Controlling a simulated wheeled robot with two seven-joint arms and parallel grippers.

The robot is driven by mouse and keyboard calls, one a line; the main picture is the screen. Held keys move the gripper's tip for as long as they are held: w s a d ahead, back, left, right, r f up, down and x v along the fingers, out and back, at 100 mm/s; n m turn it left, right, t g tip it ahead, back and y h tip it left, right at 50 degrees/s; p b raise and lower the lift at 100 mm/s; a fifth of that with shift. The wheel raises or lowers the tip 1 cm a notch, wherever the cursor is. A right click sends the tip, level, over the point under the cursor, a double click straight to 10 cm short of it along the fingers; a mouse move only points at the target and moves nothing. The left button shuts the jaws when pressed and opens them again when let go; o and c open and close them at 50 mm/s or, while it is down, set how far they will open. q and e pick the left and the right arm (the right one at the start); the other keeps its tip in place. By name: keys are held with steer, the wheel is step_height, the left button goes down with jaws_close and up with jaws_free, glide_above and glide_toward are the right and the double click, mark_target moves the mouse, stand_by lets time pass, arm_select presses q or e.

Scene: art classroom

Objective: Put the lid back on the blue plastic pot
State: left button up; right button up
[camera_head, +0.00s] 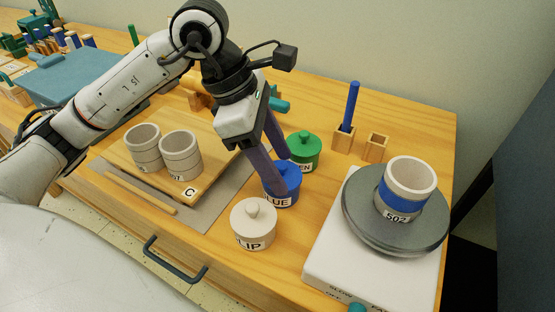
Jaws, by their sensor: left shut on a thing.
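The blue plastic pot (284,201), with a label that reads "LUE" where it shows, stands upright on the wooden table between the green and white pots. My left gripper (282,172) reaches down over it from above, its two purple fingers at the pot's top. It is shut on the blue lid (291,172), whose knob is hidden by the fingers. The lid is at the pot's mouth; I cannot tell whether it sits fully on the rim or slightly above it. My right gripper is not in view.
A lidded green pot (305,152) stands close behind, and a lidded white pot (253,228) in front. A white wheel unit (330,262) with a grey disc bears a blue-banded cup (408,190) at right. A board (150,172) with two grey cups lies left.

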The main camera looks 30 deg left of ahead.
arm_select(q)
steer(key=o, duration=1.5)
steer(key=shift+o, duration=0.3)
steer(key=shift+r, duration=0.1)
steer(key=shift+r+p, duration=2.6)
steer(key=shift+r, duration=0.8)
